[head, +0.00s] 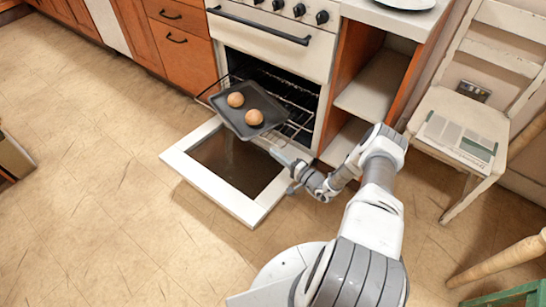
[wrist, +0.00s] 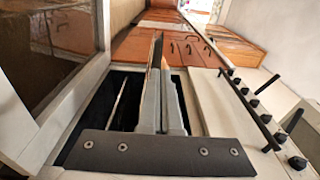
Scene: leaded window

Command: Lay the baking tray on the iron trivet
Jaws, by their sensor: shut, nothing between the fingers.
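The dark baking tray (head: 235,117) rests on the pulled-out wire rack of the oven in the head view, with two round brown buns (head: 253,117) on it. My gripper (head: 275,153) is shut and empty, just in front of the tray's near right corner, above the open oven door. I cannot tell whether the fingertips touch the tray. In the wrist view my shut fingers (wrist: 158,45) point along the oven front, and the tray cannot be made out there. I cannot identify the iron trivet in either view.
The oven door (head: 240,205) is folded down, its glass (head: 235,165) facing up. The wire rack (head: 298,108) juts from the oven. A white chair (head: 465,115) with a flat printed item (head: 458,138) stands right. The tiled floor at left is mostly clear.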

